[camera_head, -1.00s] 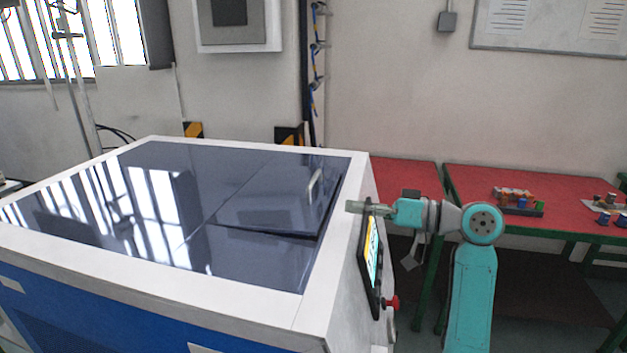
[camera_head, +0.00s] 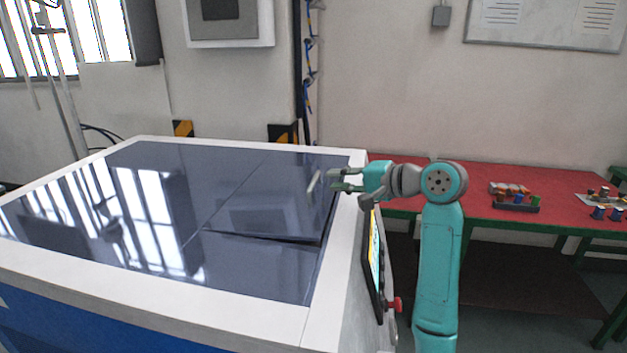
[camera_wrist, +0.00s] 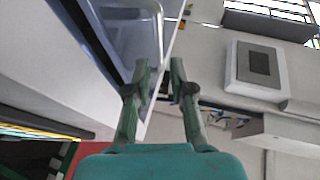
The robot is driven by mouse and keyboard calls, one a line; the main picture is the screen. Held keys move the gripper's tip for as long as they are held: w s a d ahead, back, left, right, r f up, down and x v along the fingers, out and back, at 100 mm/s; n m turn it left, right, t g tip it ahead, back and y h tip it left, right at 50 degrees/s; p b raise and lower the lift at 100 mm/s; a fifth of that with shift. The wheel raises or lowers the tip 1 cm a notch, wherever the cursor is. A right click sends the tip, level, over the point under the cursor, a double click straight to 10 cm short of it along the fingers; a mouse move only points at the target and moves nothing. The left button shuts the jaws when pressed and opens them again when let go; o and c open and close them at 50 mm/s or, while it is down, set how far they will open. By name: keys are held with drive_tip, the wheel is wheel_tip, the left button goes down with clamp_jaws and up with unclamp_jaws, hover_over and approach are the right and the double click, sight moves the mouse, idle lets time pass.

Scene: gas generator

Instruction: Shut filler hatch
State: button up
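The filler hatch (camera_head: 265,205) is a dark glossy panel in the top of the white and blue machine. A thin dark gap shows along its front edge, so it looks slightly raised there. Its pale bar handle (camera_head: 314,187) stands near its right edge and also shows at the top of the wrist view (camera_wrist: 159,30). My gripper (camera_head: 333,180) is just right of the handle, over the machine's right rim. In the wrist view its two fingers (camera_wrist: 159,76) are apart with nothing between them. The handle lies beyond the fingertips, and no contact shows.
The machine's white rim (camera_head: 342,235) runs below my gripper. A control screen (camera_head: 374,262) and a red knob (camera_head: 393,304) sit on its right side. A red-topped table (camera_head: 470,180) with small parts stands behind my arm. The wall behind carries a grey box (camera_head: 228,22).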

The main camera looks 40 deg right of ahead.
sight(316, 179)
drive_tip(key=x, duration=0.7)
drive_tip(key=shift+w, duration=0.15)
clamp_jaws()
